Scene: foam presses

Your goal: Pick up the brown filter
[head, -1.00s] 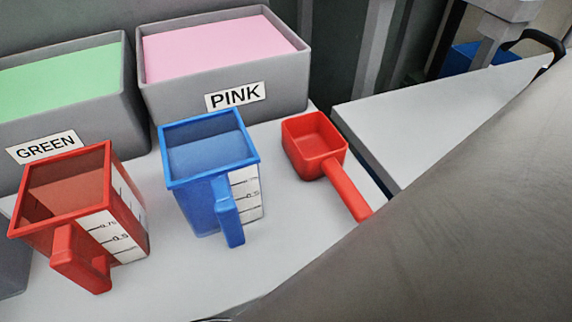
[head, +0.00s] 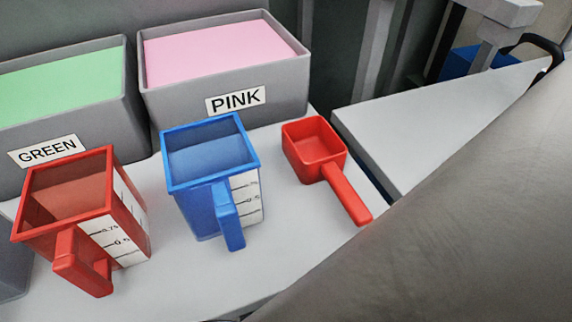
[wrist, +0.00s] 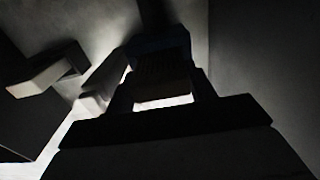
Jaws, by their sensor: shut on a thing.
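The wrist view is very dark. My gripper (wrist: 161,84) shows there as a black outline with a finger on each side. It is shut on a dark, faintly brown, ribbed block, which I take to be the brown filter (wrist: 162,66). A dark blue-looking part shows above the block, and I cannot tell what it belongs to. A bright gap shows below the block, between the fingers. The head view shows neither the filter nor my gripper; my grey arm fills its lower right.
The head view shows a red jug (head: 130,215), a blue jug (head: 195,205) and a red scoop (head: 312,150) on a white table (head: 180,285). Behind them stand grey bins labelled GREEN (head: 100,135) and PINK (head: 280,105). Another white surface (head: 420,115) lies to the right.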

